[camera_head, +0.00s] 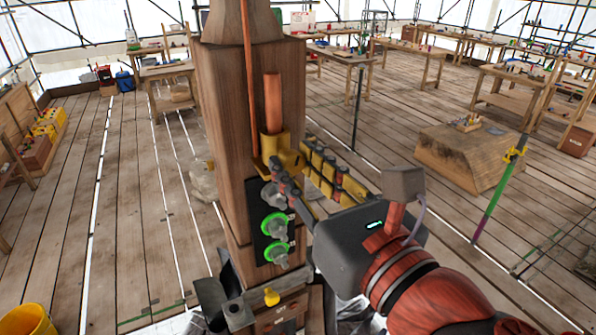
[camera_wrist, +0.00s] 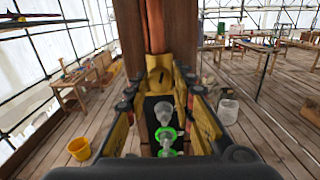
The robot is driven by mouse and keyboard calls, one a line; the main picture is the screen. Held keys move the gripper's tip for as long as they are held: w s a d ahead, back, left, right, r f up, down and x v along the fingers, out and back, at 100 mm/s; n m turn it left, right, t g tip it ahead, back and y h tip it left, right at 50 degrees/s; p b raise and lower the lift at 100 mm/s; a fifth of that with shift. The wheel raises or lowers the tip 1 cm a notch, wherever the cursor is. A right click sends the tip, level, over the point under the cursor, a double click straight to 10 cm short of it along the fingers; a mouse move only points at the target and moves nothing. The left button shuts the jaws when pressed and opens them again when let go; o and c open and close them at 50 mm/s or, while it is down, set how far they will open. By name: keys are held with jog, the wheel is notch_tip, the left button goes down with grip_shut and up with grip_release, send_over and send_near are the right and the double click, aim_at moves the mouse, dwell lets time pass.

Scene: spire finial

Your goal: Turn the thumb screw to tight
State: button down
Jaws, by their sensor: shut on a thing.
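The brass thumb screw (camera_head: 289,161) sits at the front of a brass collar (camera_head: 271,143) on the wooden spire post. In the wrist view the thumb screw (camera_wrist: 160,76) shows a dark line on its face. My gripper (camera_head: 280,172) reaches in from the right with its yellow and black fingers on either side of the screw, shut on it. The fingertips (camera_wrist: 160,84) partly hide the screw's sides. A copper rod (camera_head: 273,101) stands upright in the collar.
Below the fingers, a black panel (camera_head: 259,236) carries grey knobs, two with green rings (camera_head: 273,225). A small brass knob (camera_head: 271,297) sits lower on the post (camera_head: 222,110). A thin copper-coloured strip runs down the post's front. Workbenches stand well back; open plank floor lies around.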

jog(key=m+b, duration=0.1)
jog(key=m, duration=0.3)
jog(key=shift+f+m, duration=0.1)
jog(key=shift+m, duration=0.3)
jog(key=m+b, duration=0.2)
jog(key=m, duration=0.1)
jog(key=shift+m, duration=0.3)
jog(key=m+b, duration=0.1)
jog(key=m, duration=0.3)
jog(key=shift+m+b, duration=0.3)
jog(key=shift+b, duration=0.1)
jog(key=m+b, duration=0.2)
jog(key=m, duration=0.1)
jog(key=shift+f+m, duration=0.1)
jog(key=shift+m, duration=0.2)
jog(key=m+b, duration=0.4)
jog(key=shift+f, duration=0.1)
jog(key=m+b, duration=0.5)
jog(key=b, duration=0.1)
jog(key=shift+f, duration=0.1)
jog(key=m+b, duration=0.4)
jog(key=b, duration=0.1)
jog(key=shift+w, duration=0.1)
jog(key=shift+m+b, duration=1.15)
jog(key=shift+m, duration=0.25)
jog(key=shift+r, duration=0.2)
